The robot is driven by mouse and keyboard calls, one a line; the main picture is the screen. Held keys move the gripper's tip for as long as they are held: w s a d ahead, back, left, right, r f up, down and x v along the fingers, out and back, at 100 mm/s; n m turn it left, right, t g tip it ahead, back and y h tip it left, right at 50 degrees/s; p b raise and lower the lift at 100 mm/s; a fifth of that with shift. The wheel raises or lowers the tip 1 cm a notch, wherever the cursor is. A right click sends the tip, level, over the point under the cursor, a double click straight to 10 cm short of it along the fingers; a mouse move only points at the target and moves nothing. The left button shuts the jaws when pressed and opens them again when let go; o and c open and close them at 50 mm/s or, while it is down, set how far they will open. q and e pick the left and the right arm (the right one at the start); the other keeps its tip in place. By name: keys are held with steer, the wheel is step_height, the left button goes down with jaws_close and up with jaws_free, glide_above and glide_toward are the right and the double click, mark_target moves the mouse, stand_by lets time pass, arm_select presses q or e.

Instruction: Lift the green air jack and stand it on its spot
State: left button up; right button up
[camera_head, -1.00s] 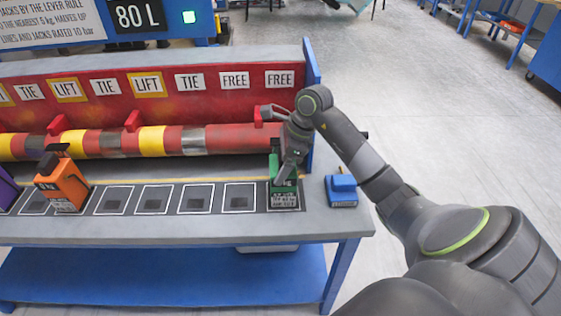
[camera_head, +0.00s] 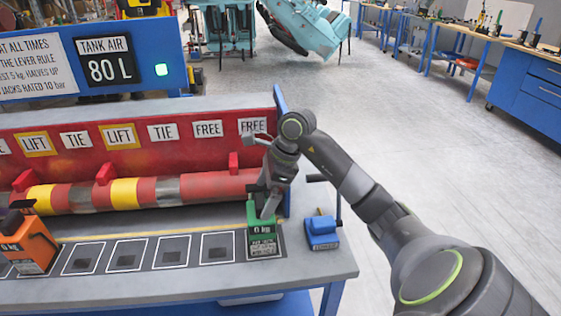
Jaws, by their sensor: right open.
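The green air jack (camera_head: 262,242) stands upright in the rightmost marked square of the dark strip along the bench front. Its label plate faces me, and its upper part is partly hidden by my gripper. My right gripper (camera_head: 266,212) points down at the top of the green jack, with its jaws open; I cannot tell whether they touch it. White-outlined empty spots (camera_head: 217,250) run to the left of the green jack. My left gripper is not in view.
An orange jack (camera_head: 30,247) stands on the strip at the left. A blue unit (camera_head: 322,232) sits right of the green jack near the bench end. Behind is a red and yellow roller (camera_head: 150,192) below a red panel with LIFT, TIE and FREE signs (camera_head: 121,135).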

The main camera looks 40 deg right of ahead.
steer(key=b+v, duration=0.1)
steer(key=v, duration=1.1)
steer(key=shift+a+f, duration=0.1)
